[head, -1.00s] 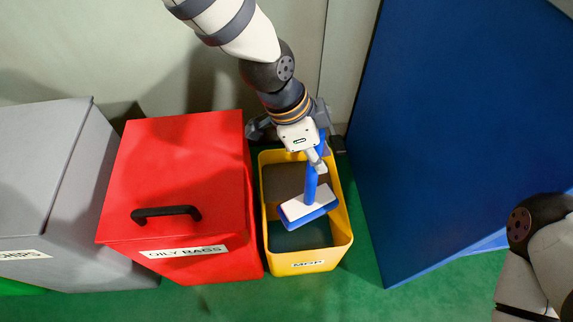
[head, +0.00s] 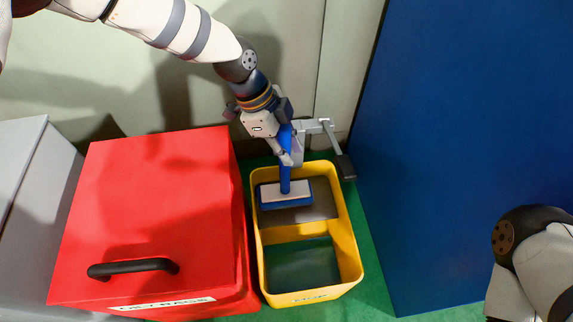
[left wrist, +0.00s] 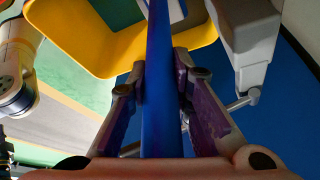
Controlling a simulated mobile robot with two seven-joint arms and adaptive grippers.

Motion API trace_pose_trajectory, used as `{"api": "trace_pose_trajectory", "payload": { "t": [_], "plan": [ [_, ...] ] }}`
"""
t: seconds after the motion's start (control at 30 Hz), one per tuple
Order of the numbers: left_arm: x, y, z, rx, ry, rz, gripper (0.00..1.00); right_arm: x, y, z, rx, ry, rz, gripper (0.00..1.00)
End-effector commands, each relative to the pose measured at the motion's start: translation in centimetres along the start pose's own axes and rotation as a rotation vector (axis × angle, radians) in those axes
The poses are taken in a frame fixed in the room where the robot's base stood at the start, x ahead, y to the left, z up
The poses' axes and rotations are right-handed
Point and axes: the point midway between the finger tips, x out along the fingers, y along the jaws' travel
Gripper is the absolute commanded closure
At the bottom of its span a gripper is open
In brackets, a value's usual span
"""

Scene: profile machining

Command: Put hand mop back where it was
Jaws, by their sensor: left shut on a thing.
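My left gripper (head: 288,155) is shut on the blue handle of the hand mop (head: 286,192). The mop hangs head down, its flat blue and white head over the back left part of the yellow mop bucket (head: 356,262). I cannot tell whether the head touches the grey plate in the bucket's back half. In the left wrist view the blue handle (left wrist: 160,60) runs between both fingers of the left gripper (left wrist: 160,88), and the bucket's yellow rim (left wrist: 90,58) shows behind. My right gripper is out of view.
A red bin (head: 150,215) with a black handle stands close to the bucket's left. A grey bin (head: 30,165) is farther left. A large blue panel (head: 460,130) rises on the right. A grey bracket with a dark pedal-like end (head: 345,167) sits at the bucket's back right. The bucket's front half is clear.

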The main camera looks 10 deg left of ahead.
Motion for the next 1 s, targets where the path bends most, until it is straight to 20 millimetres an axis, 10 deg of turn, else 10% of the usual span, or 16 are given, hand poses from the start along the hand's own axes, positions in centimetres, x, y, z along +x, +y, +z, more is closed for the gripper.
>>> {"api": "trace_pose_trajectory", "payload": {
  "t": [0.5,0.6,1.0],
  "plan": [
    [3.4,0.1,1.3,0.001,0.000,0.000,1.00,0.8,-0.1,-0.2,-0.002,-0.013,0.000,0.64],
    [3.3,0.1,1.3,0.001,-0.001,0.000,0.63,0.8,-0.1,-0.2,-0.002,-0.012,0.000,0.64],
    [2.0,0.0,1.1,0.000,0.000,-0.002,0.60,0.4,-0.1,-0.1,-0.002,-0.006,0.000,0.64]
  ]
}}
